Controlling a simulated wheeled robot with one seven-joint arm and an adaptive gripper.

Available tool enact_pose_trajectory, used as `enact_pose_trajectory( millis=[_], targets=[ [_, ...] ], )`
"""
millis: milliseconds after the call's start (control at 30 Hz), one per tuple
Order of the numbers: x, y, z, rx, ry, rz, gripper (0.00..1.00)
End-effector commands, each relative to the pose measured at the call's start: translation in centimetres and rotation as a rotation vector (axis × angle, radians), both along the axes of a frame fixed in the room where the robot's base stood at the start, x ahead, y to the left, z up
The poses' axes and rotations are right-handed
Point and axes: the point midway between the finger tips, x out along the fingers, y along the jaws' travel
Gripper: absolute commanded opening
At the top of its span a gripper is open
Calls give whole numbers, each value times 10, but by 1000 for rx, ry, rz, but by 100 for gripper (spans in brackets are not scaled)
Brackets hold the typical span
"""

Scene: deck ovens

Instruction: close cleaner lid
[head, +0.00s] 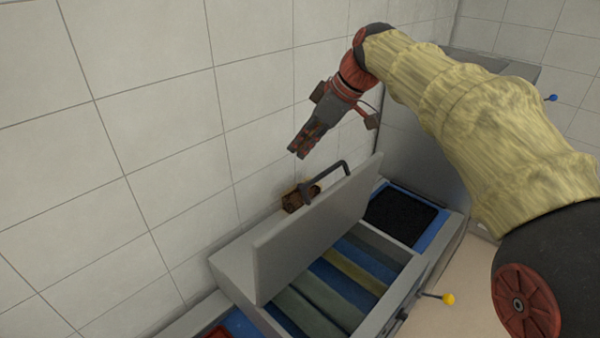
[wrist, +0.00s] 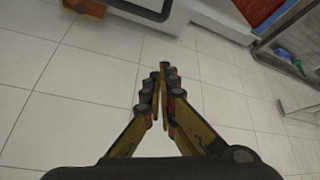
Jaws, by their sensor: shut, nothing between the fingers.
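The cleaner lid (head: 315,232) is a flat grey panel with a dark bar handle (head: 327,178) near its top edge. It stands raised, tilted up over an open grey box (head: 413,273) with blue, green and tan strips inside. My gripper (head: 298,152) is above and a little left of the handle in the head view, apart from it, in front of the tiled wall. Its fingers are together and empty, and they also show in the wrist view (wrist: 162,68).
A brown fitting (head: 294,200) sits behind the lid by the wall. A black-topped blue compartment (head: 400,220) lies right of the lid. A knob with a yellow end (head: 447,299) sticks out at the front. A tall grey cabinet (head: 415,150) stands behind. The tiled wall is close on the left.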

Motion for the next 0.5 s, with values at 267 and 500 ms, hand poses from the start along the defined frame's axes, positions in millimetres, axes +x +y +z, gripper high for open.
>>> enact_pose_trajectory(
  millis=[267, 500],
  targets=[
    [-1, 3, -5, -21, -30, 74, 0],
    [7, 20, -35, -20, -26, 74, 0]
  ],
)
